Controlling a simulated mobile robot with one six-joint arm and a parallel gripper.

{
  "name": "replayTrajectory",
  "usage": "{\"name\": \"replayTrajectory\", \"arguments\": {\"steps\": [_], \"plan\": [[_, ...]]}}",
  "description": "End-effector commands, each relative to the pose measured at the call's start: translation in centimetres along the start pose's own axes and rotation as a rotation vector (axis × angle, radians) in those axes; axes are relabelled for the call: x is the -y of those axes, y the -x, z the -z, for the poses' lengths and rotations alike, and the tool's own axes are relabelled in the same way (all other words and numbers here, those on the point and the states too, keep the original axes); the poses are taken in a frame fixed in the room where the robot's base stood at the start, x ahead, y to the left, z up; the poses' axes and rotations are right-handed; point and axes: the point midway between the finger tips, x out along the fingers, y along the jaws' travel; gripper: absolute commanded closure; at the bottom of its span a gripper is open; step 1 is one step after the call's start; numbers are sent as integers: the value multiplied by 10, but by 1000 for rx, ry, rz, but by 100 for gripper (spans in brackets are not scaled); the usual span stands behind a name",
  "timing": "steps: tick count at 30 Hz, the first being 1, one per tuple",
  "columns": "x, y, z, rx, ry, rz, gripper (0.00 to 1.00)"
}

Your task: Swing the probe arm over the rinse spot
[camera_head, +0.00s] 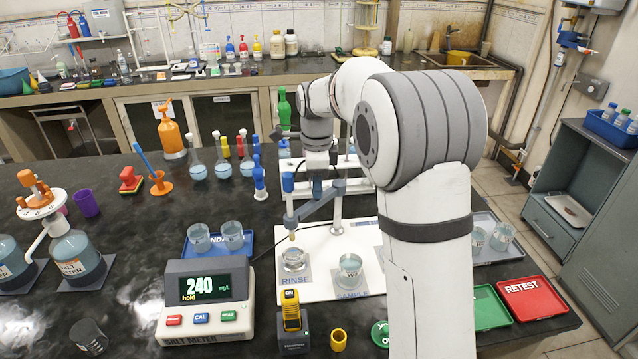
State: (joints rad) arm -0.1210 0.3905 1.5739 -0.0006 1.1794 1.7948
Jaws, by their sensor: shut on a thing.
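The probe arm (312,207) is a grey-blue bar on a pale post (337,215), reaching left and toward the front. Its probe (292,235) hangs from the left end, with the tip above or nearly above the small glass at the spot marked RINSE (295,281). A beaker of bluish liquid (350,270) stands at SAMPLE, to the right. My gripper (317,184) points down at the bar between post and probe and is shut on the probe arm, at a blue part. Its fingertips are small and partly hidden.
The salt meter (207,300) reads 240 with "hold". A blue tray (215,243) with two beakers lies left of the white stand board. A yellow-black device (291,315) stands in front. Green and red trays (533,298) lie at right. My arm hides part of the bench.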

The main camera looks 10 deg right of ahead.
Motion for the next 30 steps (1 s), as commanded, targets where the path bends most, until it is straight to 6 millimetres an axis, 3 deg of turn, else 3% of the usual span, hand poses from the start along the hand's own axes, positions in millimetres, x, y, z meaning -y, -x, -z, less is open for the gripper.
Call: {"name": "replayTrajectory", "arguments": {"steps": [7,8,15,24,30], "plan": [[2,2,-1,3,-1,7,100],[2,2,-1,3,0,7,75],[1,1,-1,2,0,4,56],[1,4,0,2,1,4,55],[1,33,0,2,1,7,55]]}}
